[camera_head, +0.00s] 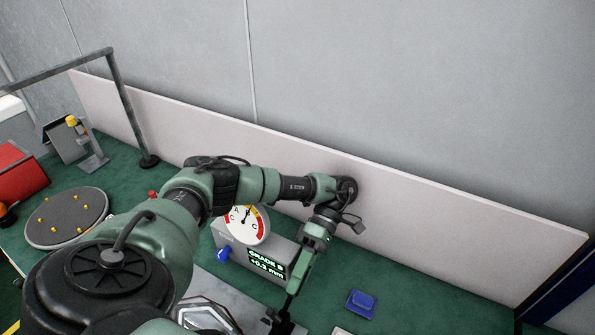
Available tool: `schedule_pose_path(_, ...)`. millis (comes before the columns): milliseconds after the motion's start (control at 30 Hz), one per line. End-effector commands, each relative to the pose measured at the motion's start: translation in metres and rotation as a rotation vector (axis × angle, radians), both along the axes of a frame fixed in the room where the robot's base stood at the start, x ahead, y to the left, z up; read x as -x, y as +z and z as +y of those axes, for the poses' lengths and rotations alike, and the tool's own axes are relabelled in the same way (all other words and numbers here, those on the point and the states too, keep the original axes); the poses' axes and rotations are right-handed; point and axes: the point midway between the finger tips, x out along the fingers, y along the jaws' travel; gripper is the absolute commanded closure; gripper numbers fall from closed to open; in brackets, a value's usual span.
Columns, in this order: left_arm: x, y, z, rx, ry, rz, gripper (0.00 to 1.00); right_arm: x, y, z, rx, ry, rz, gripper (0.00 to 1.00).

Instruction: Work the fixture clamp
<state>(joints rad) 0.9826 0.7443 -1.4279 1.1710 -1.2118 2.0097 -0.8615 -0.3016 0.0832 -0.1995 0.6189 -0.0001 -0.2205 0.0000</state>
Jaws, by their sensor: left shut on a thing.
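My left arm reaches in from the left, and its gripper (289,306) points down near the bottom edge of the view. The gripper is shut on a small dark part, apparently the fixture clamp's handle (280,322); the arm and the frame edge hide most of the clamp. A grey metal fixture (207,316) with an angular recess lies just left of the gripper, partly hidden by my arm. My right gripper is not in view.
A round pegged plate (66,217) and red bin (18,172) are left. The right green bench is mostly clear.

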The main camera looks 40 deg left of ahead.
Motion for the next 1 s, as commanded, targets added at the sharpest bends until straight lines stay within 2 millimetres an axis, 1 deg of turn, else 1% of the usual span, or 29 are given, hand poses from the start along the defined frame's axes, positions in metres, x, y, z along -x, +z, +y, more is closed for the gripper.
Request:
schedule_pose_path(33, 0.000, 0.001, 0.000, 0.003, 0.001, 0.000, 1.00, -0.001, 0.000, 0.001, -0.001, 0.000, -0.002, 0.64)
schedule_pose_path(67, 0.000, 0.001, 0.000, 0.003, 0.001, 0.000, 0.68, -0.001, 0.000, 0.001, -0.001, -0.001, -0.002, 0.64)
schedule_pose_path(100, 0.000, 0.001, 0.000, 0.003, 0.001, 0.000, 0.57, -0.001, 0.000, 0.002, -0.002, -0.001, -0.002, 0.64)
schedule_pose_path(133, 0.000, 0.001, 0.000, 0.003, 0.001, 0.000, 0.55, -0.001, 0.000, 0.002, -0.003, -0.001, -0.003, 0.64)
schedule_pose_path(433, 0.000, 0.001, 0.000, 0.001, 0.000, 0.001, 0.55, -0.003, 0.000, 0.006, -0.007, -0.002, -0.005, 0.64)
schedule_pose_path(567, 0.000, 0.010, 0.000, 0.001, -0.002, -0.002, 0.55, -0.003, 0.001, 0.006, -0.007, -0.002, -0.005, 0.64)
schedule_pose_path(667, -0.001, 0.026, 0.001, 0.001, -0.002, -0.003, 0.55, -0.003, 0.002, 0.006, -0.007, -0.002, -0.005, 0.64)
schedule_pose_path(1000, -0.001, 0.111, 0.000, 0.001, -0.001, -0.005, 0.55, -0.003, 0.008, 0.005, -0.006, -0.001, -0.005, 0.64)
